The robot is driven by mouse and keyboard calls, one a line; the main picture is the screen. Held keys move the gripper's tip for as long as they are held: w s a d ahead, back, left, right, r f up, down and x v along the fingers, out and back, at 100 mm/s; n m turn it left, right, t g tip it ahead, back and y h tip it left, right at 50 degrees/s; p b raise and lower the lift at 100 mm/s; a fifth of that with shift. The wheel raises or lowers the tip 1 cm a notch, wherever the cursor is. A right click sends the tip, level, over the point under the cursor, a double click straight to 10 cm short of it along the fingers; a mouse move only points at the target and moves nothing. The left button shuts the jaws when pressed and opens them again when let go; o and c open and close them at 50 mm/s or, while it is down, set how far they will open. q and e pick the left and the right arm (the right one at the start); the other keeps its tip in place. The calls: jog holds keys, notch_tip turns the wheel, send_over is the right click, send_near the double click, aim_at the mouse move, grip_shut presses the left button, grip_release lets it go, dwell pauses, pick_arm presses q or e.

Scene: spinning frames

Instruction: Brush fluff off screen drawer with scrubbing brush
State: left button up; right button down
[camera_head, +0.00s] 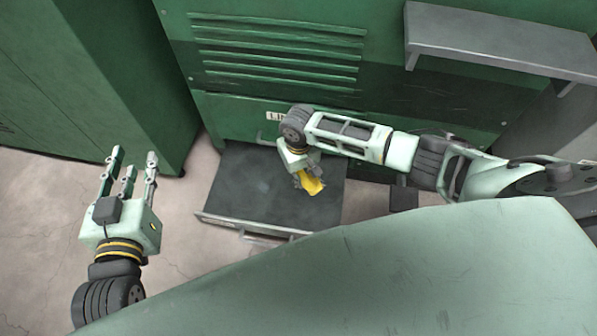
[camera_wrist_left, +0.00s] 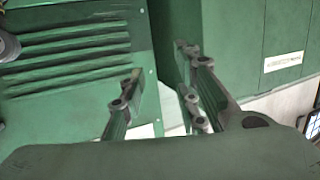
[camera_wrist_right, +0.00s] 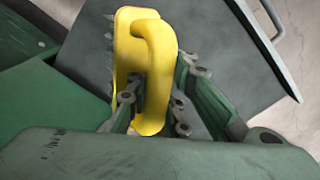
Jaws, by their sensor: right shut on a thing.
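The screen drawer (camera_head: 240,190) is pulled out low from the green machine, with a dark flat surface and a light front edge. A faint pale patch (camera_head: 264,187) shows on it; I cannot tell whether it is fluff. My right gripper (camera_head: 306,176) is over the right part of the drawer, shut on the yellow scrubbing brush (camera_head: 312,184). In the right wrist view the yellow handle (camera_wrist_right: 158,75) sits between the fingers and bristles show at its left side. I cannot tell whether the bristles touch the drawer. My left gripper (camera_head: 130,172) is open and empty, left of the drawer.
The green machine (camera_head: 270,60) with louvres stands behind the drawer. A grey shelf (camera_head: 500,42) juts out at upper right. A green cabinet (camera_head: 110,70) stands at the left. Bare floor (camera_head: 45,220) lies around my left gripper.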

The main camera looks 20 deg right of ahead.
jog(key=shift+w+d+r+p, duration=0.1)
jog(key=shift+w+r+p, duration=0.15)
jog(key=shift+r, duration=0.2)
jog(key=shift+r+p, duration=0.3)
jog(key=shift+p, duration=0.05)
jog(key=shift+r+p, duration=0.3)
jog(key=shift+p, duration=0.05)
pick_arm(q)
jog(key=s+a+f+g+y, duration=0.1)
jog(key=s+a+f+g, duration=0.2)
jog(key=s+f+g, duration=0.2)
jog(key=shift+s+f+y, duration=0.3)
jog(key=shift+f+y, duration=0.1)
jog(key=shift+f, duration=1.35)
pick_arm(e)
jog(key=shift+s+f, duration=0.1)
pick_arm(q)
jog(key=shift+a, duration=0.1)
